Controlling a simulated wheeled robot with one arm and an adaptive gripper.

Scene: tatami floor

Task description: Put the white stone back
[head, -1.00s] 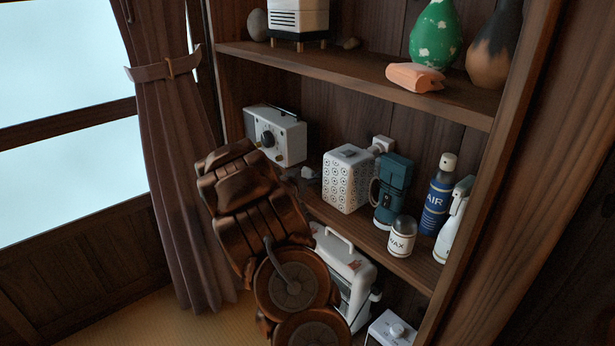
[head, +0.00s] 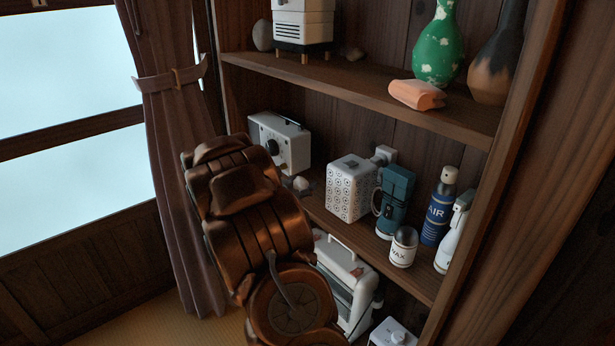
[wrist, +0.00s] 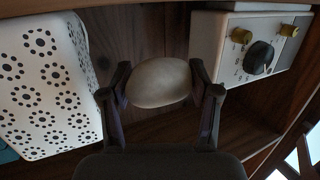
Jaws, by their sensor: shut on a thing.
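The white stone (wrist: 158,83) is between the two fingers of my gripper (wrist: 160,90) in the wrist view. The fingers touch it from both sides. In the head view the stone (head: 302,184) shows as a small pale shape in front of the middle shelf (head: 345,232), between the radio and the dotted white box. My arm hides most of my gripper there. I cannot tell whether the stone touches the shelf.
The white radio (head: 280,143) and the dotted white box (head: 350,187) flank the stone. A teal flask (head: 395,200), wax jar (head: 403,247) and spray bottles stand to the right. A grey stone (head: 262,35) sits on the upper shelf (head: 375,90). A curtain (head: 180,180) hangs left.

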